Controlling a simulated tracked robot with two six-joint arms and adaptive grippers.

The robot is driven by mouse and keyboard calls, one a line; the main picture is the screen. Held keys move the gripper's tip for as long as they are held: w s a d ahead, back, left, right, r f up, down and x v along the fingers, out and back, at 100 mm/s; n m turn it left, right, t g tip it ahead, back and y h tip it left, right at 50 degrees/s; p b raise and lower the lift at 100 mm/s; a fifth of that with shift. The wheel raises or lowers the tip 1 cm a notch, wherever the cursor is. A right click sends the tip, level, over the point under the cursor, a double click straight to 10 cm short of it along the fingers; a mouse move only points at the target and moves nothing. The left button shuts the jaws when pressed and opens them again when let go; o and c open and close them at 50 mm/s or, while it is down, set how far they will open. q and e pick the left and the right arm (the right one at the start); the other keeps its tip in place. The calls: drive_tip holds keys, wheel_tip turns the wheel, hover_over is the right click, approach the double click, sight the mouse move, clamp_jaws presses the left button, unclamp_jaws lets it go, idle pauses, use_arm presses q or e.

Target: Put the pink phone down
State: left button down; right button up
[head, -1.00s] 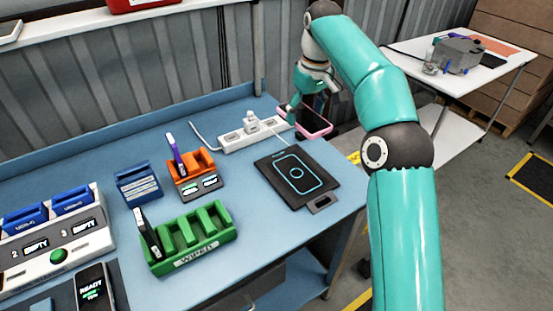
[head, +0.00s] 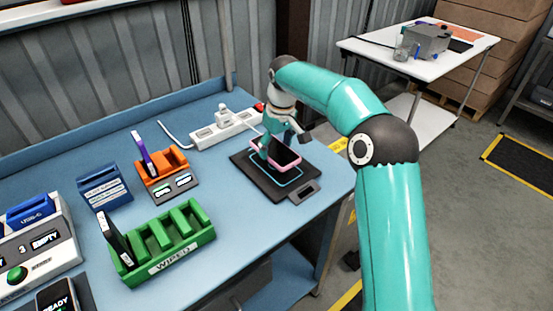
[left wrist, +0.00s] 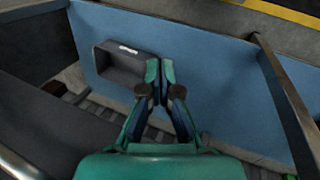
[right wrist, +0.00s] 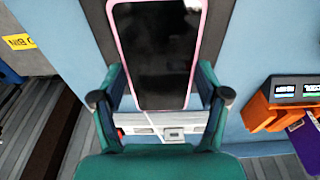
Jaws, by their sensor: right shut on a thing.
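The pink phone (head: 287,156) has a pink rim and a dark screen. My right gripper (head: 274,154) is shut on it, over the black pad (head: 307,181) with the cyan phone outline. The phone covers much of that outline; I cannot tell whether it touches the pad. In the right wrist view the pink phone (right wrist: 155,55) lies between the two fingers of my right gripper (right wrist: 160,85), screen towards the camera. My left gripper (left wrist: 160,80) shows only in the left wrist view, its fingertips together and empty, above a blue surface.
A white power strip (head: 225,128) lies behind the pad. Left of the pad are an orange dock (head: 165,178) holding a purple phone, a green rack (head: 165,243) marked WIPED with a dark phone, and a blue holder (head: 105,190). The bench edge is close on the pad's right.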

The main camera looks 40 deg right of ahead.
sight(277, 151)
drive_tip(key=shift+f, duration=2.05)
drive_tip(key=shift+f, duration=0.1)
drive_tip(key=o, duration=1.4)
drive_tip(key=shift+o, duration=0.2)
drive_tip(key=r, duration=0.4)
drive_tip(key=s+r, duration=0.1)
drive_tip(key=r, duration=0.3)
drive_tip(key=s+r, duration=0.1)
drive_tip(key=r, duration=0.3)
drive_tip(key=shift+p, duration=0.35)
drive_tip(key=shift+d, duration=0.1)
